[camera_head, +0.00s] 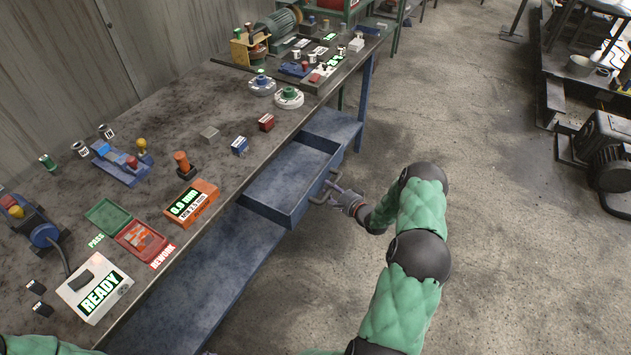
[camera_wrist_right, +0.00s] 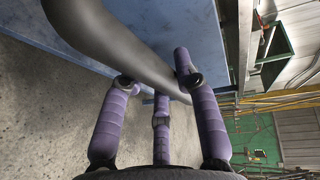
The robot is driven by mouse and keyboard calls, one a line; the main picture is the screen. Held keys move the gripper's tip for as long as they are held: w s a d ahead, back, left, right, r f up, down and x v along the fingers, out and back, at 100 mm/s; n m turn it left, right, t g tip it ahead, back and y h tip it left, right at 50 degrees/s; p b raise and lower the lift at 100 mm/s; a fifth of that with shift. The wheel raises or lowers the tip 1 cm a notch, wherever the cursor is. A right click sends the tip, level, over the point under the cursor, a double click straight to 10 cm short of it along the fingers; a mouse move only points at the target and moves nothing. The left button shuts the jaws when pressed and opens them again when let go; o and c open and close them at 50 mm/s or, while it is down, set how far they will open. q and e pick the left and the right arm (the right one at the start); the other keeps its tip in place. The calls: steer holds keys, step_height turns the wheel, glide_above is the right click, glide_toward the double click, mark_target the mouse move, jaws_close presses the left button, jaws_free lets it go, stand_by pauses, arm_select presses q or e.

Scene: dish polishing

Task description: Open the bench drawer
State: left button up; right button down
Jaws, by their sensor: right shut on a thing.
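The blue bench drawer (camera_head: 285,213) stands out from under the workbench and its inside looks empty. Its grey bar handle (camera_head: 323,196) is on the front face. My right gripper (camera_head: 339,196) is shut on the handle, with its arm reaching in from the lower right. In the right wrist view the purple fingers (camera_wrist_right: 155,88) lie on both sides of the thick curved handle (camera_wrist_right: 120,50), with the blue drawer front (camera_wrist_right: 190,30) behind it. My left gripper is not in view; only a green piece of my arm shows at the bottom left.
The workbench top (camera_head: 165,113) carries an orange box (camera_head: 191,201), green and red trays, a white READY box (camera_head: 94,287) and small parts. A blue lower shelf (camera_head: 213,270) lies below. Concrete floor (camera_head: 470,120) is open to the right; a dark motor (camera_head: 607,150) stands far right.

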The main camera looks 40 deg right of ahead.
steer(key=shift+s+d, duration=0.25)
steer(key=shift+s, duration=0.4)
steer(key=shift+s+d, duration=0.25)
steer(key=shift+s, duration=0.35)
steer(key=c, duration=0.9)
jaws_free()
steer(key=s+r, duration=0.2)
steer(key=s, duration=0.9)
steer(key=shift+s, duration=0.35)
steer(key=shift+s, duration=0.1)
